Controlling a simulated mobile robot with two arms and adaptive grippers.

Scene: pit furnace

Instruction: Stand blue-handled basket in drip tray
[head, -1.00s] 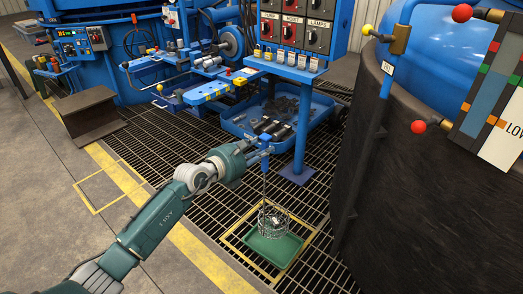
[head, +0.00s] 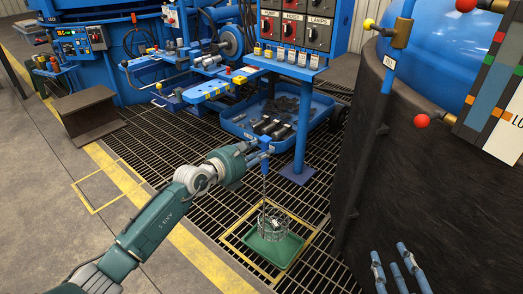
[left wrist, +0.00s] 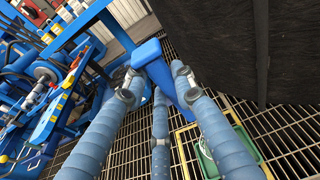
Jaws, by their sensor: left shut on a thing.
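The wire basket (head: 274,221) hangs upright on a thin rod below its blue handle (head: 265,143). My left gripper (head: 263,154) is shut on the handle, which also shows between the fingers in the left wrist view (left wrist: 147,53). The green drip tray (head: 268,251) lies on the floor grating inside a yellow outline. The basket overlaps the tray's back part in the head view; I cannot tell whether it touches the tray. In the left wrist view, a finger partly hides the tray (left wrist: 205,152). My right gripper (head: 396,262) is at the lower right, fingers apart, empty.
A dark curved furnace wall (head: 425,170) stands to the right of the tray. A blue post with a foot plate (head: 297,174) and a blue bin of dark parts (head: 236,127) stand behind. Open grating lies left of the tray.

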